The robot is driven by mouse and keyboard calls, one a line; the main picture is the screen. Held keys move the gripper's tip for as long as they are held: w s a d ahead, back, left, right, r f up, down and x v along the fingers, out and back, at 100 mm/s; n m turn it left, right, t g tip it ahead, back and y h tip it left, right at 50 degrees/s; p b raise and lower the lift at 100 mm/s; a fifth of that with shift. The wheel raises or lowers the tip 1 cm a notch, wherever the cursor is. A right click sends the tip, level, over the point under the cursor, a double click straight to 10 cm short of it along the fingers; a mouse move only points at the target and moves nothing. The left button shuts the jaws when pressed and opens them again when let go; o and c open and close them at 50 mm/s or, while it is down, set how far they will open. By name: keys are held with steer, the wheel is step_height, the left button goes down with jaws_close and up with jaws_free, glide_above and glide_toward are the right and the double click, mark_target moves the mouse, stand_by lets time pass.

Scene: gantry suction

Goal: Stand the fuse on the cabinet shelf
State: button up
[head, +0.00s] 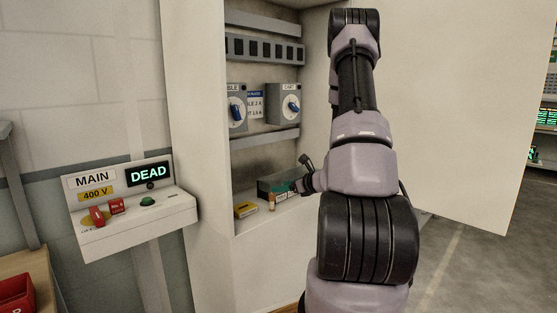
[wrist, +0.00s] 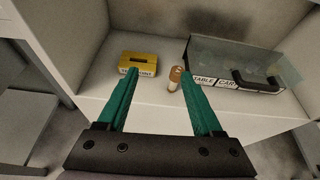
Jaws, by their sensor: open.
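The fuse (wrist: 174,80), a small pale cylinder with coppery end caps, stands upright on the cabinet shelf (wrist: 110,98). It also shows in the head view (head: 271,202), near the front edge of the shelf. My gripper (wrist: 158,75) is open, its two green fingers reaching over the shelf from the front. The fuse appears between the fingertips, closer to the right finger, and neither finger is seen closed on it. In the head view my arm hides most of the gripper.
A yellow box (wrist: 138,64) sits left of the fuse. A clear-topped case (wrist: 235,66) with a black handle, labelled TABLE and CART, stands at the right. Cabinet walls bound the shelf. A control box (head: 130,205) reading DEAD stands outside at the left.

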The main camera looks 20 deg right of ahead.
steer(key=s+a+r+n+g+y, duration=0.3)
steer(key=s+a+r+n, duration=0.2)
steer(key=a+r+n, duration=0.3)
steer(key=s+a+r+n+g+y, duration=0.2)
steer(key=s+a+r+n+g, duration=0.3)
steer(key=a+r, duration=0.5)
steer(key=s+r+n+t+h, duration=0.1)
steer(key=s+r+n+h, duration=0.2)
steer(key=s+n, duration=0.4)
steer(key=s+r+n+t+h, duration=0.1)
steer(key=s+r+n+h, duration=0.3)
steer(key=s, duration=0.5)
steer(key=shift+s+d+r+n, duration=0.4)
steer(key=shift+r+n, duration=0.75)
steer(key=shift+n, duration=0.45)
